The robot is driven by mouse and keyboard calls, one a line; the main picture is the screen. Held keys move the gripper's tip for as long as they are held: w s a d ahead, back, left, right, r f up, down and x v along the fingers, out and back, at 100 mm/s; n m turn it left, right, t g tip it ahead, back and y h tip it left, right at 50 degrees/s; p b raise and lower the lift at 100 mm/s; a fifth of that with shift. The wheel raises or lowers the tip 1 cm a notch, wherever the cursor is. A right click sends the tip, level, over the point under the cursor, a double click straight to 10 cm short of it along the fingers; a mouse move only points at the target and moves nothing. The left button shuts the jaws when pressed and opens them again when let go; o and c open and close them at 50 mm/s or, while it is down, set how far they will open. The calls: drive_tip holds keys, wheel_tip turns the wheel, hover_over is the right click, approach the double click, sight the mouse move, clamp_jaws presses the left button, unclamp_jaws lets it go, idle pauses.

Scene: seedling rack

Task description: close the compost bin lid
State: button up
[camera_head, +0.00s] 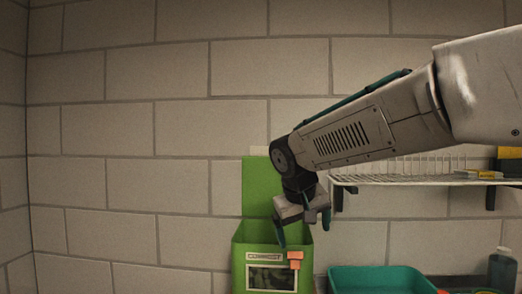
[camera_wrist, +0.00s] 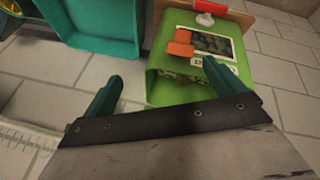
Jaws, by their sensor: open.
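The green compost bin (camera_head: 240,262) stands against the wall in the head view, with a "COMPOST" label and an orange piece (camera_head: 295,259) on its front. Its green lid (camera_head: 256,185) stands upright at the back, so the bin is open. My gripper (camera_head: 304,236) is in front of the lid, over the bin's opening in the picture; I cannot tell its exact depth. Its teal fingers are apart with nothing between them. In the wrist view my gripper (camera_wrist: 162,70) is near the green bin (camera_wrist: 168,88). The lid cannot be made out there.
A teal tray (camera_head: 375,271) stands right of the bin and also shows in the wrist view (camera_wrist: 105,50). A white wire shelf (camera_head: 420,180) is on the wall above it, close to my arm. A dark bottle (camera_head: 501,270) is at far right. The left wall area is clear.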

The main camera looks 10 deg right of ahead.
drive_tip(key=w+a+r+m+t, duration=0.1)
drive_tip(key=w+a+r+t, duration=0.15)
drive_tip(key=w, duration=0.35)
drive_tip(key=w+a+r+t+h, duration=0.1)
drive_tip(key=w+r, duration=0.3)
drive_tip(key=w, duration=0.3)
drive_tip(key=w+a+r+m+t, duration=0.1)
drive_tip(key=w+r+t, duration=0.1)
drive_tip(key=w+r, duration=0.3)
drive_tip(key=m+t, duration=0.2)
drive_tip(key=t, duration=0.1)
approach(261, 149)
drive_tip(key=w, duration=0.1)
drive_tip(key=x, duration=0.8)
drive_tip(key=shift+s+d+f, duration=0.1)
drive_tip(key=shift+s+f, duration=0.05)
drive_tip(key=c, duration=1.4)
drive_tip(key=shift+s, duration=0.1)
